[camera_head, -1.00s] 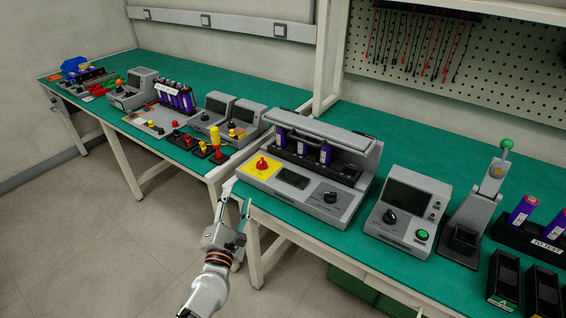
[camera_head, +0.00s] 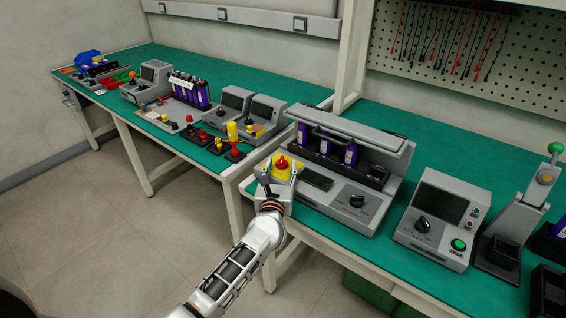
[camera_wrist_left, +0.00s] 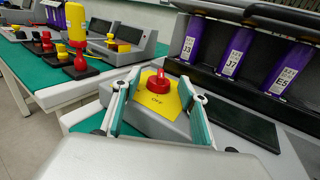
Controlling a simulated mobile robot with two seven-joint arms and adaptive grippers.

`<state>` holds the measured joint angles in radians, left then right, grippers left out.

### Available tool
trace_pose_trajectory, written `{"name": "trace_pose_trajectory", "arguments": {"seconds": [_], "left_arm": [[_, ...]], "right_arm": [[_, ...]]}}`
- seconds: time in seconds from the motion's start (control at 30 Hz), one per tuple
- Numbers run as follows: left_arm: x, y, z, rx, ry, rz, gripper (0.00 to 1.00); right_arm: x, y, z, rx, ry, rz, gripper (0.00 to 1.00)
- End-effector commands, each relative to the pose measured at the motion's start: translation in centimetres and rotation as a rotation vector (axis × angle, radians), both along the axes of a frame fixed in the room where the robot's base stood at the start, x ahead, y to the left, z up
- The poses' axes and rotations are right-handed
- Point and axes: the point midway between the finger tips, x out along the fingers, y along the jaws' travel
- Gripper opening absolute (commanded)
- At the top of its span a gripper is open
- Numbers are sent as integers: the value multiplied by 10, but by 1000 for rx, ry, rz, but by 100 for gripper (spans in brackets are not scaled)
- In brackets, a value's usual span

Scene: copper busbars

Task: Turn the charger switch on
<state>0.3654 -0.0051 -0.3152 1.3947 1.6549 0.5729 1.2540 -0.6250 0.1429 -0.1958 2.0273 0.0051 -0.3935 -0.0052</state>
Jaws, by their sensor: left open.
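The charger (camera_head: 345,178) is a grey box at the front of the right-hand table, with purple cells in its bay. Its red rotary switch (camera_head: 282,163) sits on a yellow plate at the charger's left end. My left gripper (camera_head: 279,176) is open, just in front of the switch. In the wrist view its two fingers (camera_wrist_left: 158,105) stand on either side of the switch, apart from it as far as I can see. My right gripper is not in view.
A grey tester (camera_head: 437,215) with a green button stands to the right. Yellow and red knobs on stands (camera_head: 233,140) are to the left. Bare green tabletop lies between the charger and tester.

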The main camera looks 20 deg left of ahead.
Motion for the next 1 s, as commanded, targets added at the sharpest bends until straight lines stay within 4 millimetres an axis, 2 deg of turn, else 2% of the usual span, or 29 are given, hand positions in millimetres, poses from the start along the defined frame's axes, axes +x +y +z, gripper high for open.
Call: {"name": "trace_pose_trajectory", "arguments": {"seconds": [0.2,0.57,0.63,0.73,1.0], "left_arm": [[23,4,-2,3,2,-1,43],[29,5,0,2,-1,-1,43],[29,5,0,2,-1,-1,30],[29,5,0,2,0,-1,4],[29,6,0,3,0,-10,4]], "right_arm": [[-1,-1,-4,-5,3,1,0],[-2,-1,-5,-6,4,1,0],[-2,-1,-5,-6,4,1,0],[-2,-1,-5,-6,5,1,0],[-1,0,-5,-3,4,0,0]]}}
